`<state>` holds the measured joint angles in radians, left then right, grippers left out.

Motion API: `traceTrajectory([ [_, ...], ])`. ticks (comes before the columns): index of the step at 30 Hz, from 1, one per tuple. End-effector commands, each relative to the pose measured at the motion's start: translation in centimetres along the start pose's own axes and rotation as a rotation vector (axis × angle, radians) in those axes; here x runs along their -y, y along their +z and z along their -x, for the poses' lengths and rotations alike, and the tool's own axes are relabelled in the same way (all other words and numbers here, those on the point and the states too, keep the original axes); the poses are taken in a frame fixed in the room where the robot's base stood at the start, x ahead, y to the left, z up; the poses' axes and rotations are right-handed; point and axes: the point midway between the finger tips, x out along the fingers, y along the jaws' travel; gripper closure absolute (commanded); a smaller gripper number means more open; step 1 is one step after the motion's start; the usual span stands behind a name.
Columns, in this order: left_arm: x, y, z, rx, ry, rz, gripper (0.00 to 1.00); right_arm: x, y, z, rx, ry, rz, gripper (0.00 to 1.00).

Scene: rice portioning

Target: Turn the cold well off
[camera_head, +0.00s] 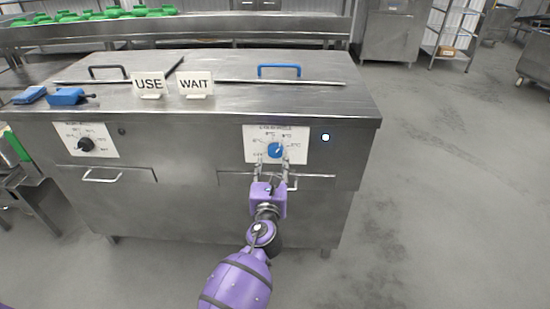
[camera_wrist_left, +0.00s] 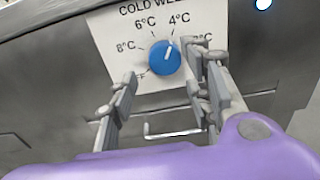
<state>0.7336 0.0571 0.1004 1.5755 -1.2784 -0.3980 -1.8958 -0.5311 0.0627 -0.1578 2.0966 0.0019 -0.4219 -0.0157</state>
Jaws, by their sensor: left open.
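The cold well's blue knob (camera_head: 275,150) sits on a white dial label (camera_head: 297,134) on the steel counter's front, at right. In the left wrist view the blue knob (camera_wrist_left: 165,57) has its white mark pointing up and slightly right, toward 4°C. The OFF mark is at the lower left of the dial, partly hidden. A small indicator light (camera_head: 325,137) beside the label is lit. My left gripper (camera_head: 271,164) is open just in front of the knob, its fingers on either side and below it in the wrist view (camera_wrist_left: 161,88). Contact is not visible. My right gripper is out of view.
A second dial with a black knob (camera_head: 86,144) is at the counter's left. Drawer handles (camera_head: 103,176) run below the dials. USE (camera_head: 149,83) and WAIT (camera_head: 196,82) signs and blue tools (camera_head: 67,96) stand on top. The floor to the right is clear.

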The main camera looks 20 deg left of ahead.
Motion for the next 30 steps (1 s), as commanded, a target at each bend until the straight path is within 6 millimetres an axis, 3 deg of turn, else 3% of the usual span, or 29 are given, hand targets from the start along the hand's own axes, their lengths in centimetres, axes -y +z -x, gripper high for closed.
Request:
traceTrajectory([
  [3, 0.0, -0.1, -2.1, 0.0, 0.001, 0.001, 0.54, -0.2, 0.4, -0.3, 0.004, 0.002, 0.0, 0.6],
  [9, 0.0, -0.1, -4.2, -0.001, 0.0, 0.003, 0.54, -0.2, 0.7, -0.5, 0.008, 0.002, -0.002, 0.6],
  [19, 0.0, -0.1, -4.7, -0.001, 0.0, 0.003, 0.54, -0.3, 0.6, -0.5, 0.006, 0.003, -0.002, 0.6],
  [28, -0.1, -0.1, -4.7, -0.001, 0.002, 0.003, 0.92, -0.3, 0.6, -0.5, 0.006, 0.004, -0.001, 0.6],
  [30, -0.2, -0.1, -4.7, -0.001, 0.003, 0.003, 0.94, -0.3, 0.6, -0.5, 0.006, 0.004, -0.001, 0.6],
])
